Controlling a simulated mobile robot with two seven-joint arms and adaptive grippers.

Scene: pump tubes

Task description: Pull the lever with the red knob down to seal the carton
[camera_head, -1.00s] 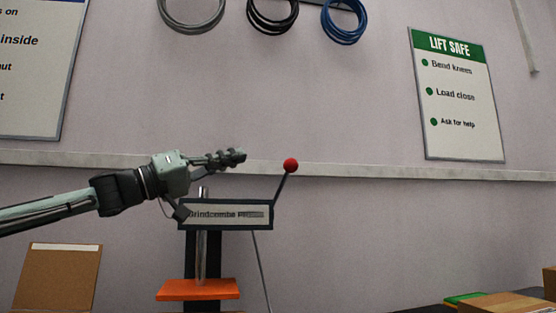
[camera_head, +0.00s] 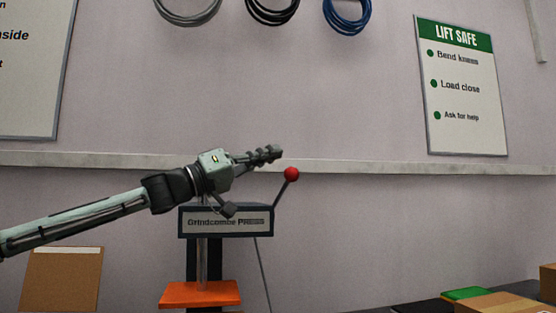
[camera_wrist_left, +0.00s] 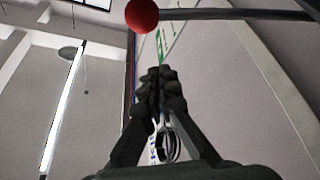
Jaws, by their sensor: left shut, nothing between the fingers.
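The red knob (camera_head: 291,174) tops a thin dark lever (camera_head: 281,193) that slants up to the right from the press head (camera_head: 225,222). My left gripper (camera_head: 279,152) is shut and empty, up and a little to the left of the knob in the head view, apart from it in the picture. In the left wrist view the knob (camera_wrist_left: 142,15) and lever (camera_wrist_left: 225,14) show beyond the closed fingertips (camera_wrist_left: 161,72). The orange press plate (camera_head: 200,293) is below the head. No carton can be made out under it. My right gripper is not in view.
A cardboard piece (camera_head: 62,279) stands at lower left. Boxes (camera_head: 497,303) and a green item (camera_head: 467,294) lie at lower right. A wall rail (camera_head: 400,168) runs behind. The air right of the knob is clear.

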